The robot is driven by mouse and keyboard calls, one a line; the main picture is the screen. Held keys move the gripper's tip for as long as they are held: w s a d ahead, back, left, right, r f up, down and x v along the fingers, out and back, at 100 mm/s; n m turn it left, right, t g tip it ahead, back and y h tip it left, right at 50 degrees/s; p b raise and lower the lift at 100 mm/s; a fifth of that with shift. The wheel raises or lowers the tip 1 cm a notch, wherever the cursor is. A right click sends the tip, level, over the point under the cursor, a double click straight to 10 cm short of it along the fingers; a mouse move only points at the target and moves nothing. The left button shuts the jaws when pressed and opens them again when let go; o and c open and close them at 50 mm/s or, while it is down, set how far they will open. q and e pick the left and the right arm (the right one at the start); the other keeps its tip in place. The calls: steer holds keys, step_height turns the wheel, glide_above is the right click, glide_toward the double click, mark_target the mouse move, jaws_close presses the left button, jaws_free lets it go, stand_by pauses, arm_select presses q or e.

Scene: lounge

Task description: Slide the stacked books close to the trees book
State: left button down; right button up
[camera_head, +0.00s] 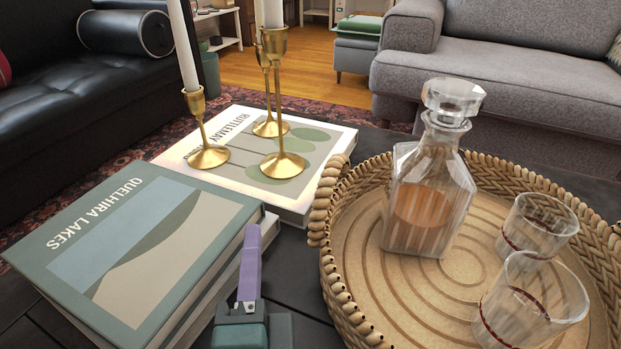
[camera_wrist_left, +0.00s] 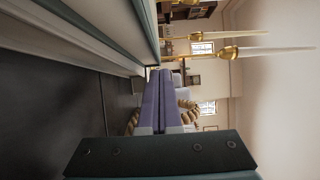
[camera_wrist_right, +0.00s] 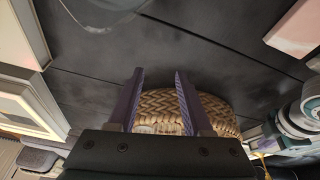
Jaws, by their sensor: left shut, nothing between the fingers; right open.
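The stacked books (camera_head: 140,250), topped by a grey-green "Quelhira Lakes" cover, lie on the dark table at the left. The trees book (camera_head: 240,135), a pale "Ruttlemay" cover with green tree shapes, lies behind them. The near stack's far corner looks close to it; whether they touch I cannot tell. My right gripper (camera_wrist_right: 160,85) is open and empty in the right wrist view, outside the head view.
Brass candlesticks (camera_head: 284,165) with white candles stand on the trees book. A woven tray (camera_head: 345,285) holding a decanter (camera_head: 430,190) and two glasses (camera_head: 535,305) fills the right side. A narrow table strip lies between the stack and the tray.

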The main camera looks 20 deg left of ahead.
mark_target(230, 250)
arm_select(q)
steer(key=shift+f, duration=0.7)
steer(key=shift+s+a+r, duration=0.15)
steer(key=shift+r, duration=0.1)
steer(key=shift+s+a, duration=0.2)
steer(key=shift+a, duration=0.05)
steer(key=shift+s+a, duration=0.5)
steer(key=shift+s, duration=0.05)
steer(key=shift+s+a, duration=0.15)
steer(key=shift+f, duration=0.1)
